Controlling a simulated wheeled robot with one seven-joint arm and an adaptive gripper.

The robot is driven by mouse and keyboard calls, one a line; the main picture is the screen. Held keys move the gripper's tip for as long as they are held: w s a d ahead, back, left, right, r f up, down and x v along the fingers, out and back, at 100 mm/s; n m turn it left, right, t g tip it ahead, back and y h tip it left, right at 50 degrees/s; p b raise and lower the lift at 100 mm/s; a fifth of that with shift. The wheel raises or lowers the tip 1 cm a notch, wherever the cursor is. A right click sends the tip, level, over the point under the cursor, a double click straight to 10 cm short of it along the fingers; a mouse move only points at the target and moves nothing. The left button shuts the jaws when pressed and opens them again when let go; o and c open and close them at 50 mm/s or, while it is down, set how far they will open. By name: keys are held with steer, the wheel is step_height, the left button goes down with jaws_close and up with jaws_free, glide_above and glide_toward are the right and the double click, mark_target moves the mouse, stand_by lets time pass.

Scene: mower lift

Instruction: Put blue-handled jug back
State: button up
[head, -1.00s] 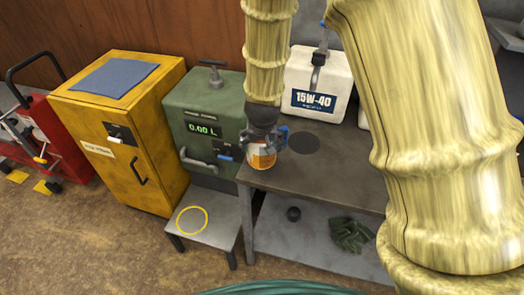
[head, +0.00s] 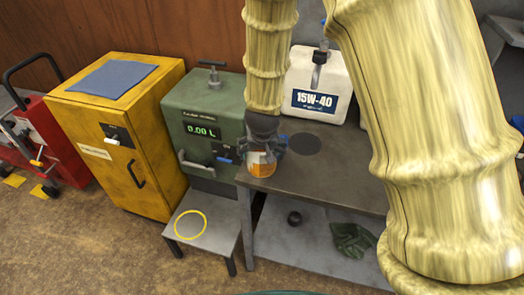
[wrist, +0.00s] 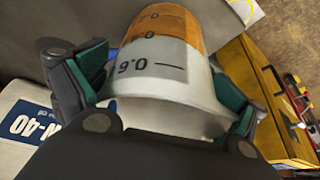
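The blue-handled jug (head: 262,168) is clear and holds amber liquid. It shows over the front left corner of the workbench (head: 345,188), roughly upright. Its blue handle (head: 281,147) points right. My gripper (head: 262,142) is above it, with its fingers on the jug's upper part. In the wrist view the jug (wrist: 165,75), with upside-down scale marks, sits between the two teal-padded fingers (wrist: 165,100), which close on its sides. Most of the handle is hidden there. I cannot tell whether the jug's base touches the bench.
A dark round spot (head: 305,144) lies on the bench right of the jug. Behind stands a white 15W-40 canister (head: 318,85). Left are a green dispenser (head: 203,125) reading 0.00 L, a low stool with a yellow ring (head: 191,224) and a yellow cabinet (head: 120,150).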

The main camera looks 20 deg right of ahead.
steer(key=shift+r, duration=0.2)
steer(key=b+v, duration=0.1)
steer(key=v, duration=1.1)
stand_by(0.4)
steer(key=shift+f, duration=0.1)
stand_by(0.3)
